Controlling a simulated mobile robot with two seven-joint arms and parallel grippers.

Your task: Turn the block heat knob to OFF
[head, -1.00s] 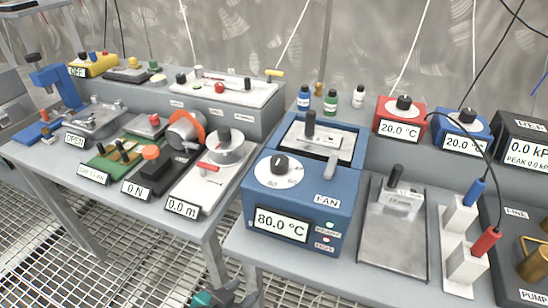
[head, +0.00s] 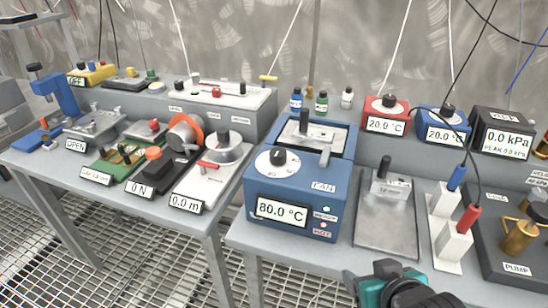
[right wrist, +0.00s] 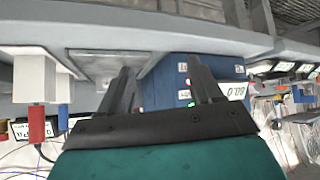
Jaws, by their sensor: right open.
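The blue block heater (head: 290,200) stands on the bench in the middle of the head view, its display reading 80.0 °C. Its black knob (head: 278,157) sits on a round white dial (head: 262,170) on the sloped top face; the dial print is too small to read. My right gripper (head: 395,288) is at the bottom right, below and in front of the heater, apart from it. The right wrist view, upside down, shows its two fingers (right wrist: 160,68) spread and empty, with the blue heater (right wrist: 225,68) beyond. My left gripper is not in view.
Right of the heater are a grey plate (head: 375,238) with an upright black handle, and a white stand (head: 453,245) with blue and red plugs. Vials (head: 321,103) stand behind. A second bench with several instruments is at left, beyond a gap.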

